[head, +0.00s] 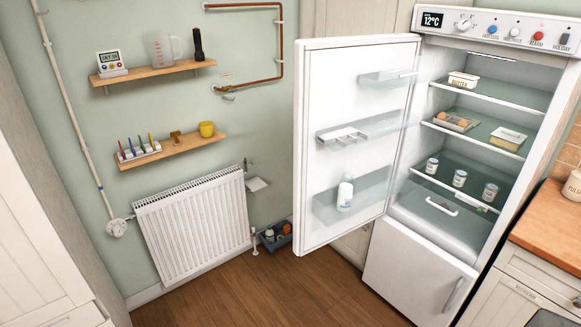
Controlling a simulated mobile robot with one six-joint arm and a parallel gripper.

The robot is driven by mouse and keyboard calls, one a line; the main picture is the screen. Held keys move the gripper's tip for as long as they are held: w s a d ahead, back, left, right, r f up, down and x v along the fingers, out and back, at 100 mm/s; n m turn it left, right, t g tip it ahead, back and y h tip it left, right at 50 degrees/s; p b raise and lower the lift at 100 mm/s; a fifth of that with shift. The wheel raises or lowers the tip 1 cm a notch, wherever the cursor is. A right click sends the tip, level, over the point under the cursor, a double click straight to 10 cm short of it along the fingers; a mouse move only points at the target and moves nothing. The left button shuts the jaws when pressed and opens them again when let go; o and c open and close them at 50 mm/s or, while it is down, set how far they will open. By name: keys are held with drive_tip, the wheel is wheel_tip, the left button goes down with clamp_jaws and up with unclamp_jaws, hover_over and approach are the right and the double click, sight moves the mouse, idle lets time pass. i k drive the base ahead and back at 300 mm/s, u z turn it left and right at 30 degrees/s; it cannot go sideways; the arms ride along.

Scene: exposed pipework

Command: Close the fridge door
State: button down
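The fridge (420,265) is a tall white unit at the right of the head view, with a control panel on top. Its upper door (312,95) stands wide open, swung out to the left, with its inner side and clear shelves facing me. A white bottle (345,192) stands in the lowest door shelf. Inside the fridge are a butter tub, a tray of eggs, another container and several tins on glass shelves. The lower door with its grey handle (455,295) is shut. The upper door's outer side and handle are hidden. My gripper is not in view.
A white radiator (195,225) is on the green wall at the left, below two wooden shelves (175,152). A low crate (273,236) sits on the floor behind the door. A wooden counter (548,225) is at the right. The wooden floor (285,295) in front is clear.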

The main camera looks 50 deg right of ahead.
sight(346, 119)
drive_tip(key=u, duration=0.05)
drive_tip(key=i, duration=1)
drive_tip(key=z, duration=0.05)
